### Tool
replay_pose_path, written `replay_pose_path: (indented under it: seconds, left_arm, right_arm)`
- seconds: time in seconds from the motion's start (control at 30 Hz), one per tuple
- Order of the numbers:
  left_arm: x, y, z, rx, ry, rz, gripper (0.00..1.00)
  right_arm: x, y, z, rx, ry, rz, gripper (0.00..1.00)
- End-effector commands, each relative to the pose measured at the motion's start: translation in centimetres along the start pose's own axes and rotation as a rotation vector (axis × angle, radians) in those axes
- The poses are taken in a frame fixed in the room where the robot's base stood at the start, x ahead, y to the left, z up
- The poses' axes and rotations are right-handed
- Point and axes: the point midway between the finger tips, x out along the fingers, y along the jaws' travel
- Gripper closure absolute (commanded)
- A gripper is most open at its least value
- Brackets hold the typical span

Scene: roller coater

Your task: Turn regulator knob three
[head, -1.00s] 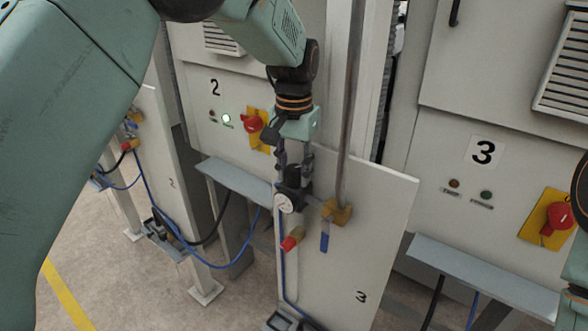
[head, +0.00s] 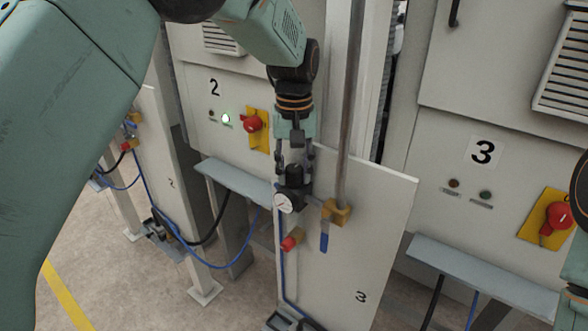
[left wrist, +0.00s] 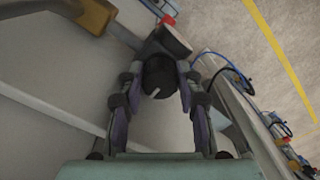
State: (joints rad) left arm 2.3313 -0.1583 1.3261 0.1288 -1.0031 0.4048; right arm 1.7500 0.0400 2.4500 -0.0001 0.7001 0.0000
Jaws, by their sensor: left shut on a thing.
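The regulator's black knob (head: 294,173) sits on top of the regulator, above its round white gauge (head: 284,203), on the low panel marked 3 (head: 375,245). My left gripper (head: 294,170) comes down from above with its fingers on either side of the knob, shut on it. In the left wrist view the knob (left wrist: 158,76), with a pale line on its face, lies between the two fingers of the left gripper (left wrist: 158,84). The fingers hide part of the knob's sides. Only part of my right arm shows at the right edge; its gripper is out of view.
A yellow valve fitting (head: 337,212) with a blue lever (head: 324,241) and a vertical pipe (head: 348,110) stand close right of the regulator. A red fitting (head: 290,243) is below. Cabinet 2's red switch (head: 252,124) is behind. Open floor (head: 130,270) lies left.

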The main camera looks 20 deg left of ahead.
Motion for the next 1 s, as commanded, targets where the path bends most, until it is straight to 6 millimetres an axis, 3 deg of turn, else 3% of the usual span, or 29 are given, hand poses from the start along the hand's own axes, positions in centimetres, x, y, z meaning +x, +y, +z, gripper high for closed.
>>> replay_pose_path:
  seconds: [0.43,0.47,0.5,0.7,1.0]
  left_arm:
    - [-0.11,0.03,0.01,-0.012,0.0,0.001,0.97]
    - [-0.11,0.03,0.01,-0.012,0.0,0.001,0.64]
    - [-0.11,0.03,0.01,-0.012,0.0,0.001,0.6]
    - [-0.07,0.03,0.0,-0.011,0.0,0.001,0.43]
    - [-0.07,0.06,-0.06,-0.011,0.002,0.002,0.42]
  right_arm:
    - [-0.01,0.0,0.0,0.0,0.0,0.0,0.6]
    - [-0.01,0.0,0.0,0.0,0.0,0.0,0.6]
    - [-0.01,0.0,0.0,0.0,0.0,0.0,0.6]
    - [-0.01,0.0,0.0,0.0,0.0,0.0,0.6]
    - [0.0,0.0,0.0,0.0,0.0,0.0,0.6]
